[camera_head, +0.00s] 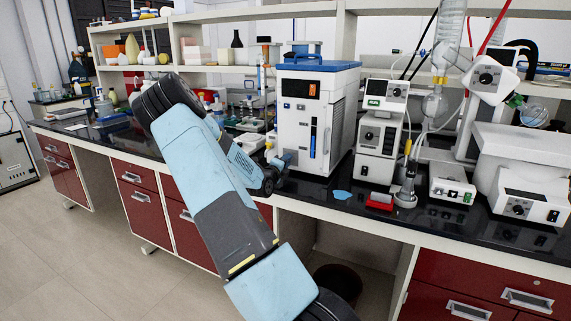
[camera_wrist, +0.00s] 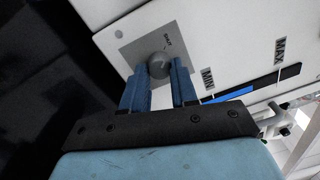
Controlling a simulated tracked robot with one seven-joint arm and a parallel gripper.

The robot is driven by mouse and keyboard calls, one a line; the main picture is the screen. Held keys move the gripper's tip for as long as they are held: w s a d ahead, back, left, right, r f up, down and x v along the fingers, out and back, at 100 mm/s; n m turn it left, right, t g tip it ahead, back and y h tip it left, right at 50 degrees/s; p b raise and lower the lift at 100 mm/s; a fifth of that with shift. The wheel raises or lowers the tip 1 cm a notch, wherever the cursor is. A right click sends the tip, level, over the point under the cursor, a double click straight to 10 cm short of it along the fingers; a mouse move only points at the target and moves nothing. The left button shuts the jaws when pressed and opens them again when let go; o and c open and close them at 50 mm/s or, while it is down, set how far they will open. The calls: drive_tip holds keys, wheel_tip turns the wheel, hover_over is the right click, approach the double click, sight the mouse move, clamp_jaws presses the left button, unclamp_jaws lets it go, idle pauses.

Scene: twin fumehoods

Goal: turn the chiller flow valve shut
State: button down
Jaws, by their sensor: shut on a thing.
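The chiller (camera_head: 310,115) is a white box with a blue top, standing on the black bench in the head view. In the wrist view its white front panel (camera_wrist: 220,50) carries a grey plate (camera_wrist: 135,50) with a round grey valve knob (camera_wrist: 159,66) and the word SHUT beside it. My gripper (camera_wrist: 162,78) has its two blue fingers on either side of the knob, shut on it. The knob's pointer and exact angle cannot be made out. In the head view my arm reaches to the chiller's lower left, and the knob is not clearly visible there.
A level gauge (camera_wrist: 240,92) marked MIN and MAX lies right of the knob. A rotary evaporator (camera_head: 520,170) and its control boxes (camera_head: 378,130) stand right of the chiller. A red block (camera_head: 380,201) and blue piece (camera_head: 342,194) lie on the bench in front.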

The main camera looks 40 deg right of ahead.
drive_tip(key=shift+n, duration=0.4)
drive_tip(key=c, duration=0.9)
unclamp_jaws()
drive_tip(key=shift+o, duration=0.2)
drive_tip(key=v, duration=1.3)
drive_tip(key=shift+s+a, duration=0.15)
drive_tip(key=shift+a, duration=0.2)
drive_tip(key=shift+f, duration=0.15)
